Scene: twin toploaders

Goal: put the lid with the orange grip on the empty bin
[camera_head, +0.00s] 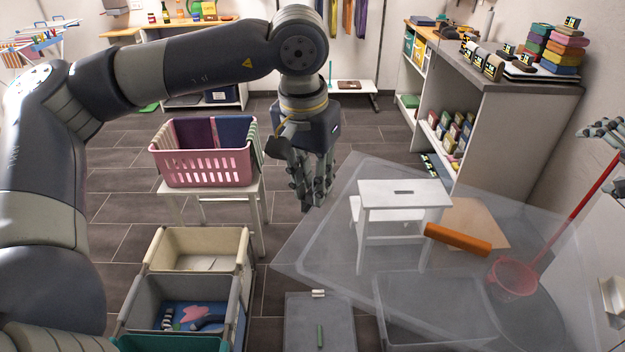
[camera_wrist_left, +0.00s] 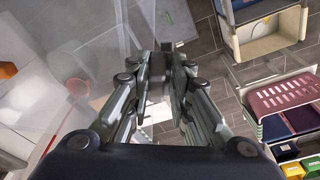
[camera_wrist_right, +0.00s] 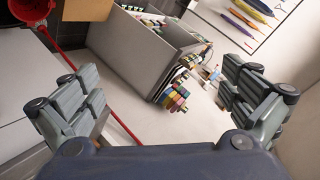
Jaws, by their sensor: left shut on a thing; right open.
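A large see-through lid (camera_head: 330,235) with an orange grip (camera_head: 458,239) hangs tilted in the middle and right of the head view. My left gripper (camera_head: 313,195) is shut on its far left edge. The orange grip also shows at the left of the left wrist view (camera_wrist_left: 8,70). Below the lid, the outline of a bin (camera_head: 432,278) shows faintly through it; its inside looks bare, but I cannot tell clearly. My right gripper (camera_wrist_right: 160,95) is open and empty; in the head view only part of it shows at the right edge, apart from the lid.
A cream bin (camera_head: 197,233), a grey bin with clothes (camera_head: 145,292) and a teal bin stand at lower left. A green grip (camera_head: 320,335) shows at bottom centre. A pink basket (camera_head: 205,172) stands at left.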

